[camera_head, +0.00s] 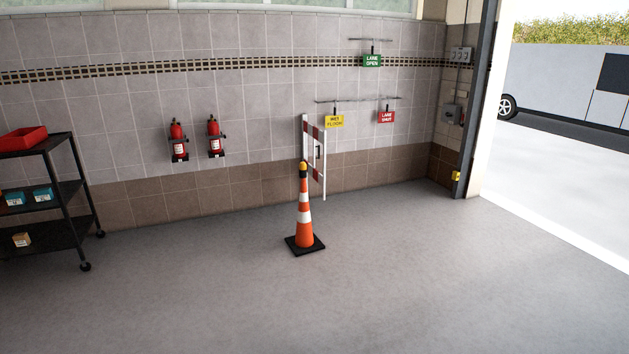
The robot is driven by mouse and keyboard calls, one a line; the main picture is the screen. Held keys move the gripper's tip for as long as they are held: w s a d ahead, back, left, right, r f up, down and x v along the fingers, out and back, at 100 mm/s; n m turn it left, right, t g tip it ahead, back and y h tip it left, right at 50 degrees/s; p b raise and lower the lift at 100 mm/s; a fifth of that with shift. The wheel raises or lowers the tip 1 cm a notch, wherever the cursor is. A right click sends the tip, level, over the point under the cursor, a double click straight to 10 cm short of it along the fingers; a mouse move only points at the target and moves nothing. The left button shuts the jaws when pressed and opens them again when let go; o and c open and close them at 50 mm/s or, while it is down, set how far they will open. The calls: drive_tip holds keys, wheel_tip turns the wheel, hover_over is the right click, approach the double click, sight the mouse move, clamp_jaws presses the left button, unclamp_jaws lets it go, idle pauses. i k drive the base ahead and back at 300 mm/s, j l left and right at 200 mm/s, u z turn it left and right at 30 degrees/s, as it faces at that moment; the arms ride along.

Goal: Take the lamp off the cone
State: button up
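An orange and white striped cone (304,222) stands upright on its black square base in the middle of the floor. A small lamp (303,168) with a yellow top and dark lower part sits on the cone's tip. My gripper and arm are not in view.
A red and white barrier (319,150) stands behind the cone near the tiled wall. A black wheeled cart (75,205) with a red tray (23,139) is at the left. Fire extinguishers (178,141) and signs hang on the wall. The floor before the cone is clear; an open doorway is at right.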

sight(301, 166)
drive_tip(key=i, duration=3.85)
drive_tip(key=i+u, duration=0.1)
drive_tip(key=i, duration=0.7)
drive_tip(key=i+l+u, duration=0.1)
drive_tip(key=i, duration=0.75)
drive_tip(key=l, duration=0.1)
